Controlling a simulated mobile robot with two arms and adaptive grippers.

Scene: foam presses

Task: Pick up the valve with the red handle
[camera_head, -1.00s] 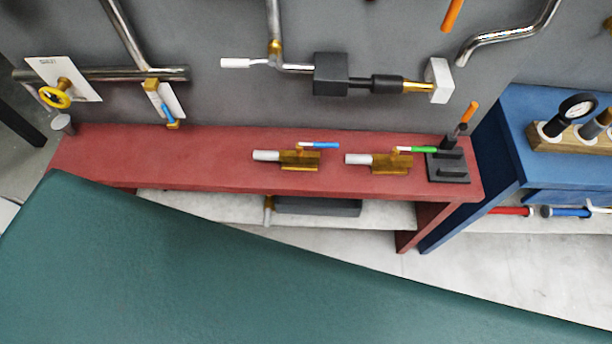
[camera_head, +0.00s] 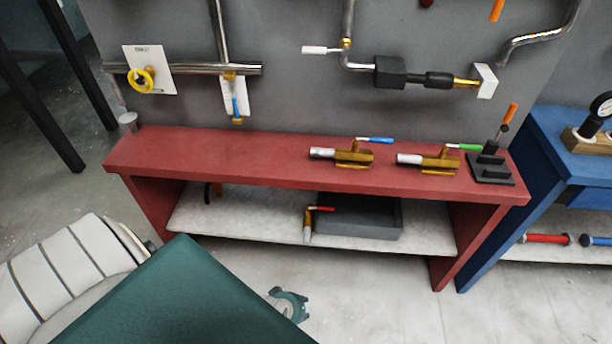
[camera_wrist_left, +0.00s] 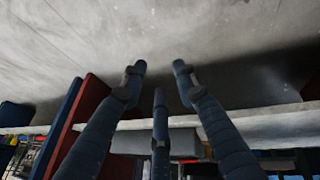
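The valve with the red handle (camera_head: 309,222) stands on the pale lower shelf (camera_head: 245,222) under the red bench in the head view. It is brass and grey, with its red handle pointing right, beside a dark grey box (camera_head: 360,218). My left gripper (camera_head: 290,302) is partly visible low in the head view, in front of the shelf and apart from the valve. In the left wrist view, my left gripper (camera_wrist_left: 158,76) has its fingers spread and empty. A small red bit beyond them may be the handle; I cannot tell. My right gripper is not in view.
On the red bench (camera_head: 210,150) lie a blue-handled valve (camera_head: 354,155), a green-handled valve (camera_head: 430,160) and a black fixture (camera_head: 492,168). Bench legs bound the shelf's sides. A blue bench (camera_head: 545,145) stands at right.

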